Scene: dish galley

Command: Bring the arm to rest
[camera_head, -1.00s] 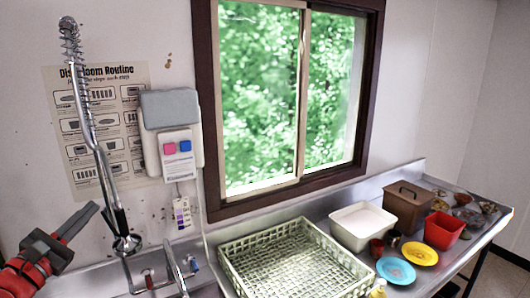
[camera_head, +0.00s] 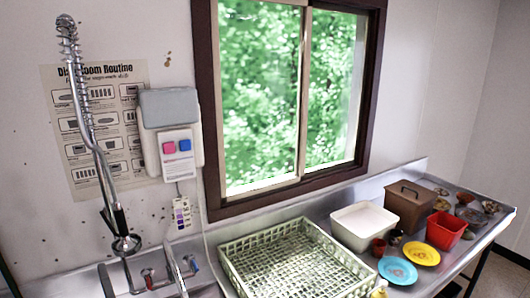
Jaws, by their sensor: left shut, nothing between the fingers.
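My left gripper (camera_head: 106,280) shows only as a dark finger piece at the bottom left of the head view, in front of the sink. It is shut and holds nothing. The rest of that arm is below the frame. My right gripper is not in view.
A sink tap (camera_head: 172,268) and a tall spray hose (camera_head: 92,135) stand by the wall. A pale green dish rack (camera_head: 235,272) sits on the steel counter. A white tub (camera_head: 363,222), brown box (camera_head: 409,200), red bin (camera_head: 445,232), blue plate (camera_head: 397,271) and yellow plate (camera_head: 422,253) stand to the right.

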